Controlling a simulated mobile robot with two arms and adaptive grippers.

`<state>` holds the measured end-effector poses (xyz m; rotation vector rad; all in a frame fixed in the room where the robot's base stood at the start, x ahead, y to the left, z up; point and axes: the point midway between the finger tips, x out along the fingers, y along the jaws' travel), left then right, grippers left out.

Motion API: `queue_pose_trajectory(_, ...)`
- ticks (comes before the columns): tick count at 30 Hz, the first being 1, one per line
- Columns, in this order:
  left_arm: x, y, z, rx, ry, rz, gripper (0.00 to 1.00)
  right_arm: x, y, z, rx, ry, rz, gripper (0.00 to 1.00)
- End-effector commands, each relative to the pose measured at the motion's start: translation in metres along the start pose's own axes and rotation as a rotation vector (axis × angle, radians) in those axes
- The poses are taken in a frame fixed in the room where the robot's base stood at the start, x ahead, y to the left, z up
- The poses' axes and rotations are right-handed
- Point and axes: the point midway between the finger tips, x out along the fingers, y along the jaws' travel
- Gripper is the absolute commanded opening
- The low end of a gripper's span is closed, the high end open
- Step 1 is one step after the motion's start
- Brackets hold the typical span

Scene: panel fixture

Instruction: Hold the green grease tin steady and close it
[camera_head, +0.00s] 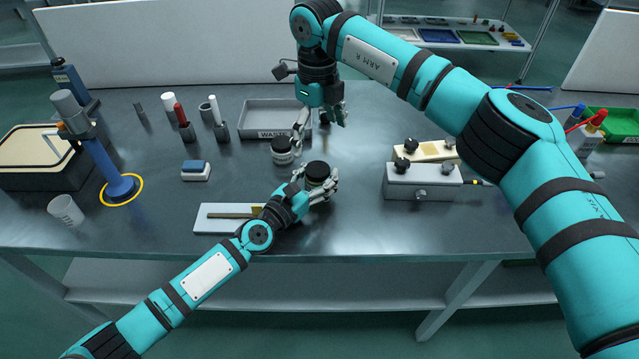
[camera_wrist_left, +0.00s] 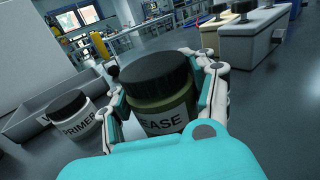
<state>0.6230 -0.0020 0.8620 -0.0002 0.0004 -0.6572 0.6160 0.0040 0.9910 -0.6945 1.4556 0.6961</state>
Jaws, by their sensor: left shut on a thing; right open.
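In the head view the tin's black lid (camera_head: 317,170) shows near the table's front middle. My left gripper (camera_head: 320,190) is shut on the tin's sides; its fingers flank the tin in the left wrist view (camera_wrist_left: 165,105). The tin looks upright. I cannot tell how tightly the lid sits. My right gripper (camera_head: 320,122) is open and points down, behind the tin and apart from it.
A primer tin (camera_head: 282,151) with a black lid stands close by, left of the grease tin. A grey waste tray (camera_head: 262,107) lies behind. A white board (camera_head: 212,222) lies under my left wrist. A grey fixture with black knobs (camera_head: 423,186) stands at right.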

Motion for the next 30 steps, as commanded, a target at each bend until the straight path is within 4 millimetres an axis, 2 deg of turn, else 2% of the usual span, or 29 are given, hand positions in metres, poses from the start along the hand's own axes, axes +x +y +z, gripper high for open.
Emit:
queue_pose_trajectory(3, 0.000, 0.000, 0.000, 0.001, 0.001, 0.000, 0.00, -0.028, 0.000, 0.001, -0.001, -0.002, -0.002, 1.00)
queue_pose_trajectory(9, 0.000, 0.000, 0.000, 0.001, 0.001, 0.000, 0.00, -0.061, 0.000, 0.000, 0.000, 0.001, -0.001, 1.00)
queue_pose_trajectory(15, 0.000, 0.000, 0.000, 0.001, 0.000, 0.000, 0.00, -0.073, 0.000, 0.000, 0.000, 0.001, 0.000, 1.00)
queue_pose_trajectory(23, 0.000, 0.000, 0.000, 0.001, 0.000, 0.000, 0.00, -0.074, 0.000, 0.000, -0.001, 0.001, 0.001, 1.00)
queue_pose_trajectory(24, 0.000, 0.000, 0.000, 0.001, 0.000, 0.000, 0.55, -0.074, 0.000, 0.000, -0.001, 0.001, 0.001, 1.00)
queue_pose_trajectory(30, 0.000, 0.000, 0.000, 0.000, 0.000, 0.000, 0.81, -0.074, 0.000, 0.000, -0.001, 0.001, 0.000, 1.00)
